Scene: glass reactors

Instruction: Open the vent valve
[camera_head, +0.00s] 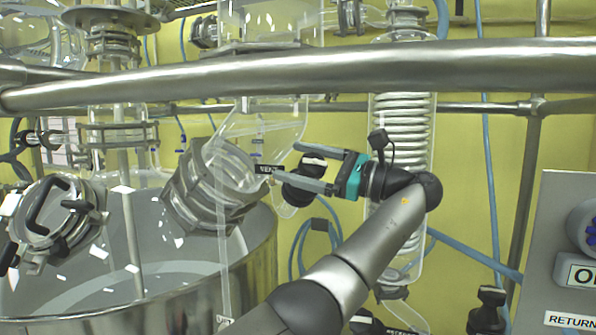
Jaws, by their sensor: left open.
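The vent valve shows as a black knob (301,190) beside a small black label reading "VENT" (268,169), on the glassware near the middle of the view. My left gripper (284,164) points left, with its two grey fingers apart, one above and one below in the picture. The black knob shows between and behind the fingers, and the lower finger covers part of it. I cannot tell whether the fingers touch it. My right gripper is not in view.
A thick steel rail (300,75) crosses in front of the glassware. A coiled glass condenser (403,125) stands behind my left wrist. A large vessel (262,250) and a clamped glass port (205,190) are at left. A grey control panel (553,225) is at right.

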